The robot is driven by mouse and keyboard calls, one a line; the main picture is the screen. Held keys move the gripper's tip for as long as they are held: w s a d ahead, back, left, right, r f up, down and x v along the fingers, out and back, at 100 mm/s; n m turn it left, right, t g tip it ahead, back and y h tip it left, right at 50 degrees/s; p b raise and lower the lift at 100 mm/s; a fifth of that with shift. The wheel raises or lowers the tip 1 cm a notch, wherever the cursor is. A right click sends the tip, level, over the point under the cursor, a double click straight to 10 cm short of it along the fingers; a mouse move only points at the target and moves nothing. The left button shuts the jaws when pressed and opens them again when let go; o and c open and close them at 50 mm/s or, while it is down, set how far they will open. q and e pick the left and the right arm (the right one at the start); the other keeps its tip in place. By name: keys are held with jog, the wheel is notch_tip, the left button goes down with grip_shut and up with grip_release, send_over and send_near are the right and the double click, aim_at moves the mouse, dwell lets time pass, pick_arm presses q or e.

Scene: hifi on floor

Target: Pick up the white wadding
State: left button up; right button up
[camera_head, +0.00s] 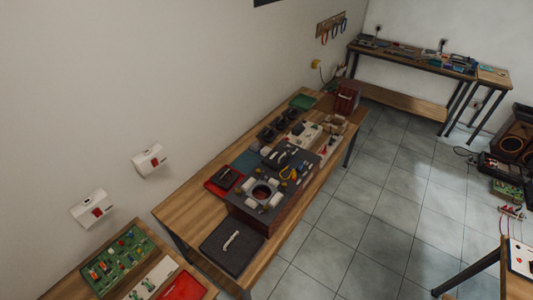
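Small white rolled pieces lie on a dark cabinet (248,218) with a round opening, on the wooden bench (185,212). One white piece (249,204) is by the front edge of the cabinet top, another (275,200) is right of the opening, and one more (250,184) is behind it. They look like wadding, but they are too small to be sure. Neither my left nor my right gripper shows in this view.
A dark pad (225,252) with a pale strip lies before the cabinet. A red tray (222,182), tools and parts crowd the bench behind. A green board (118,260) is at lower left. Speakers (513,143) stand on the floor at right. The tiled floor (385,215) between is clear.

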pick_arm(q)
jog(key=o, duration=1.1)
